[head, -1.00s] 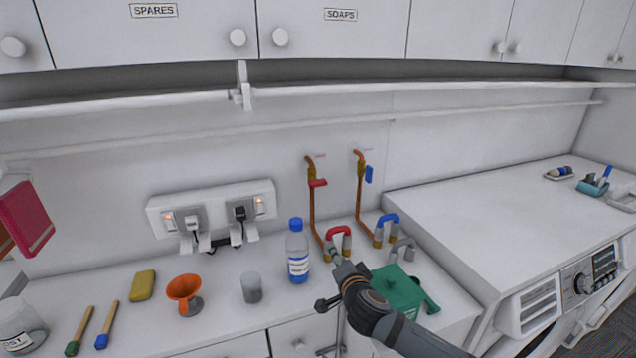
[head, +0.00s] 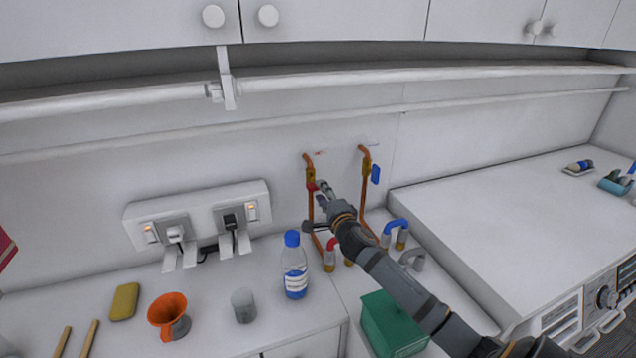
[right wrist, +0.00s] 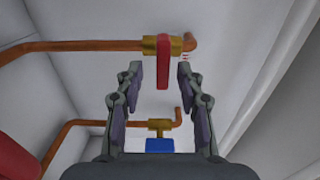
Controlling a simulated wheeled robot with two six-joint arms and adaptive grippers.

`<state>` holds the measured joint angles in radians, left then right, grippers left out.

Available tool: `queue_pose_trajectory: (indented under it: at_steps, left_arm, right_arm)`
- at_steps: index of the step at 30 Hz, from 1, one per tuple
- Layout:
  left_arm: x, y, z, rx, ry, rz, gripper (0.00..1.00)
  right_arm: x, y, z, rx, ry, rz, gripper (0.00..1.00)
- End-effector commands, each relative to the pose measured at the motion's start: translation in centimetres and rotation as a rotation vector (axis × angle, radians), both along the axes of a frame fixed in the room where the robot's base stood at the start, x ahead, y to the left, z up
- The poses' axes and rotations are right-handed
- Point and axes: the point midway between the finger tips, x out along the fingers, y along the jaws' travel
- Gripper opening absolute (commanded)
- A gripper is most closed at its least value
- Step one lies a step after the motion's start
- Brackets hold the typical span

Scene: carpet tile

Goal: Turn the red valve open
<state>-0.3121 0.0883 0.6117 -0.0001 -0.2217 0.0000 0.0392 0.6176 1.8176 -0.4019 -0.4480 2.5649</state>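The red valve has a brass body on a copper pipe on the wall, and its red lever (head: 312,187) lies across the pipe. In the right wrist view the red lever (right wrist: 163,62) shows between the two fingertips, with a gap on each side. My right gripper (head: 323,187) is at the valve and hides part of it in the head view. In the right wrist view the right gripper (right wrist: 160,72) is open and empty. My left gripper is not in view.
A second copper pipe has a blue lever (head: 375,174) lying along it, just right of the red one. A blue-capped bottle (head: 295,268), a green box (head: 391,323) and a red hose loop (head: 329,255) are below. A rail (head: 400,77) runs along the wall above.

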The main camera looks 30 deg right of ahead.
Motion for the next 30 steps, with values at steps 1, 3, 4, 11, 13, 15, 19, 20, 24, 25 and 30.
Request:
queue_pose_trajectory:
  at_steps: [1,3,4,11,13,15,19,20,24,25,30]
  left_arm:
    - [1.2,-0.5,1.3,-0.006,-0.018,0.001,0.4]
    - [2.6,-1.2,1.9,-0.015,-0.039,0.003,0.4]
    - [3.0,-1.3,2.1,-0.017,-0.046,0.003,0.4]
    - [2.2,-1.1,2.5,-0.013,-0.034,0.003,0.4]
    - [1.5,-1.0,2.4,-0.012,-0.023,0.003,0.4]
    - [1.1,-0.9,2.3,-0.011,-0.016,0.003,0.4]
    - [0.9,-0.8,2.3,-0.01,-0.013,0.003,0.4]
    - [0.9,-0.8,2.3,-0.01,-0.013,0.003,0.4]
    - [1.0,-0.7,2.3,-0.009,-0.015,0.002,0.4]
    - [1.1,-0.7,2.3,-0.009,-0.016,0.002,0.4]
    - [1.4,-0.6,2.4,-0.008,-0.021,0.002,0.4]
  right_arm:
    - [1.0,-0.2,0.7,0.007,-0.002,-0.001,0.38]
    - [2.1,-0.4,0.6,0.004,-0.001,-0.001,0.38]
    - [2.4,-0.6,0.5,0.004,0.0,-0.001,0.38]
    - [3.8,-0.8,0.1,-0.001,0.001,0.001,0.38]
    - [3.8,-0.8,0.0,-0.002,0.001,0.001,0.38]
    - [3.8,-0.8,-0.1,-0.002,0.001,0.001,0.38]
    - [3.8,-0.8,0.0,-0.001,0.001,0.001,0.32]
    - [3.8,-0.8,0.0,-0.001,0.001,0.001,0.28]
    - [3.8,-0.8,0.0,-0.001,0.001,0.001,0.09]
    - [3.8,-0.8,0.0,-0.001,0.001,0.001,0.05]
    - [3.8,-0.8,0.0,-0.001,0.001,0.001,0.0]
